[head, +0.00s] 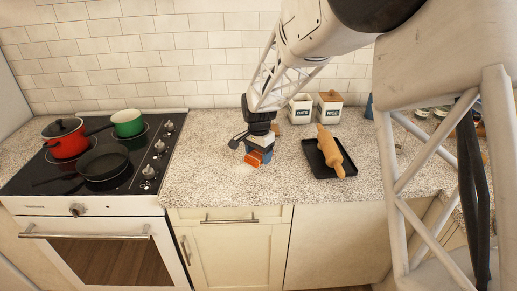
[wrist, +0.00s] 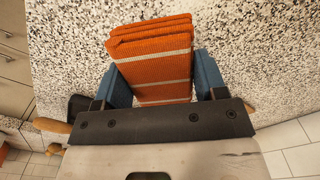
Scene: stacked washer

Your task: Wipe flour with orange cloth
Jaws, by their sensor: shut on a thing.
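The orange cloth (wrist: 152,62) is folded, with pale stripes, and sits between the two blue fingers of my gripper (wrist: 165,82) in the wrist view. My gripper is shut on it. In the head view the cloth (head: 254,157) shows as a small orange patch under my gripper (head: 258,156), low over the speckled countertop (head: 205,185). I cannot tell for sure whether the cloth touches the counter. A faint pale patch that may be flour (head: 240,166) lies beside the cloth; its edges are hard to make out.
A black tray (head: 316,163) with a wooden rolling pin (head: 329,150) lies to the right. White canisters (head: 329,107) stand behind. The stove (head: 90,160) at left holds a red pot (head: 65,140), a green pot (head: 127,123) and a black pan (head: 103,163). The counter's front middle is clear.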

